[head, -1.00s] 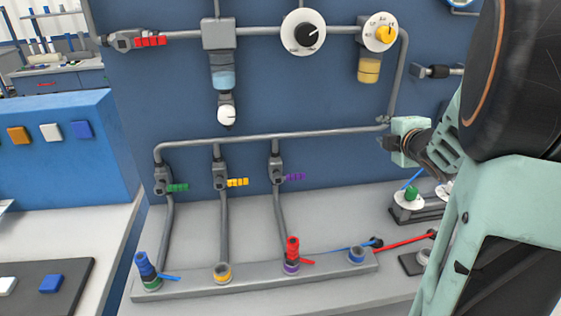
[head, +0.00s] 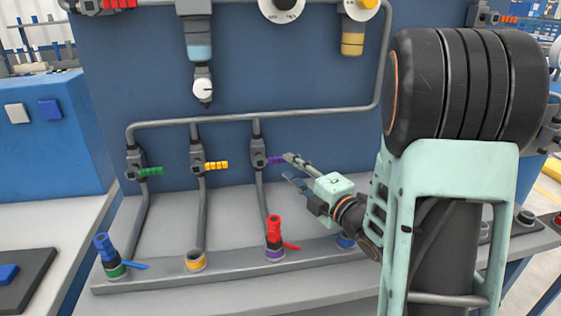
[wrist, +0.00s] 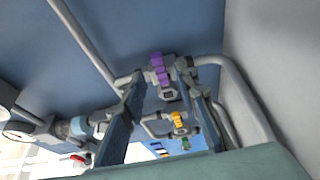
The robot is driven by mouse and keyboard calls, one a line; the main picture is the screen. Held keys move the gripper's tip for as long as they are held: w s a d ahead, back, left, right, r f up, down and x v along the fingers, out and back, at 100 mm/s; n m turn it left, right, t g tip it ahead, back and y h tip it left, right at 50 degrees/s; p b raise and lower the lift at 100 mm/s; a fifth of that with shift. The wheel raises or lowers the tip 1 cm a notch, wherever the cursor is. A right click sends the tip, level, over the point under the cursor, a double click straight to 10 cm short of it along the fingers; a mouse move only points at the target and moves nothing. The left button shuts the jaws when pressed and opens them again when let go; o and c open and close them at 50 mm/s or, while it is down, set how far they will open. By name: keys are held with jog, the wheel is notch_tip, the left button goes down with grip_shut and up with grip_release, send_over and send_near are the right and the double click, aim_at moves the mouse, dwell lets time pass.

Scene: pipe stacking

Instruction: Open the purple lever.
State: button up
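The purple lever (head: 275,160) points sideways to the right from its grey valve (head: 258,155) on the third vertical pipe. My gripper (head: 290,170) is at the lever's right end, with its two fingers spread apart. In the wrist view the purple lever (wrist: 160,68) shows between the fingertips of my gripper (wrist: 160,76), with space visible on both sides. I cannot tell whether the tips reach around the lever or stop just short of it. Nothing is held.
A yellow lever (head: 216,165) and a green lever (head: 151,171) are on valves to the left. A horizontal pipe (head: 200,120) runs above. Below, a red fitting (head: 274,232) stands on the purple-ringed socket, and a blue fitting (head: 103,247) on the green-ringed one.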

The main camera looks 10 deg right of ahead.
aim_at(282, 160)
jog(key=x, duration=0.5)
jog(key=shift+w+a, duration=0.15)
jog(key=shift+w, duration=0.15)
grip_shut()
